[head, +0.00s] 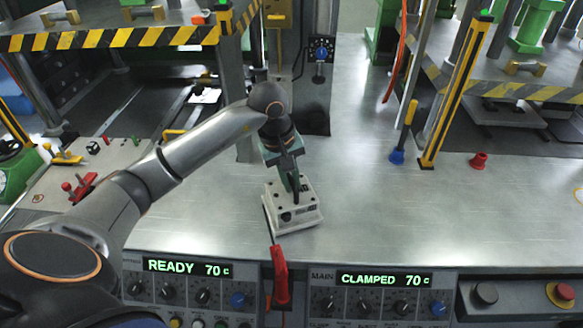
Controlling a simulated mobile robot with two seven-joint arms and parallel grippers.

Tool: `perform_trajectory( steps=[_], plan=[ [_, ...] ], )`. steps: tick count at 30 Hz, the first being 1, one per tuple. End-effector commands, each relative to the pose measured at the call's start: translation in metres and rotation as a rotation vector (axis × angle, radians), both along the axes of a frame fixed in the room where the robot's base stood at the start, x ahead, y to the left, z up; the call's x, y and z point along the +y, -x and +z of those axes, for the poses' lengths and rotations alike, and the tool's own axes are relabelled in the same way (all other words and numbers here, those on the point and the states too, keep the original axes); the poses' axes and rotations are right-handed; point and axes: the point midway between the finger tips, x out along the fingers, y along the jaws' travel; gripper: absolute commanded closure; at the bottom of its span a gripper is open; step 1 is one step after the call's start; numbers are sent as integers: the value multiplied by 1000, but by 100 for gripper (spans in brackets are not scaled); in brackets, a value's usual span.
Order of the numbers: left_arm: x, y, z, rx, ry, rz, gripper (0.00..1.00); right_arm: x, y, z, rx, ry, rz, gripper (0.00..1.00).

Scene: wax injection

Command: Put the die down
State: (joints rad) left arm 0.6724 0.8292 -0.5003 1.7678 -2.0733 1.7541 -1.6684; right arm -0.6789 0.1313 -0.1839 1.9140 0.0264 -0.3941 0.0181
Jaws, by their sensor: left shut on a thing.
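The die is a light grey, box-shaped block (308,213) with dark marks on its top and front. It is near the middle of the steel worktop (370,215), not far from the front edge. My left gripper (291,190) reaches in from the left and points down at the die from above. It is shut on the die's upper part, and its fingers partly hide the top. The die looks at or very close to the worktop surface; I cannot tell whether it touches. My right gripper is not in view.
Control panels read READY (188,267) and CLAMPED (383,279). The worktop right of the die is clear.

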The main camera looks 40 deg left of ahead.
Motion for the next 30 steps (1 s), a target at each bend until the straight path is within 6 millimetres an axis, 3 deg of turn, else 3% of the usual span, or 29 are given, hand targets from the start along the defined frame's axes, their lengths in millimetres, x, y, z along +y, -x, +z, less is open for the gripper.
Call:
perform_trajectory(
  steps=[14,15,23,30],
  plan=[
    [0,-2,-9,-9,1,0,100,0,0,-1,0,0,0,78],
    [0,0,-12,-1,0,0,84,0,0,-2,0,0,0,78],
    [0,0,-11,-1,-1,0,55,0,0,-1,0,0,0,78],
    [0,0,-11,-1,0,0,55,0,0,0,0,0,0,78]
  ],
)
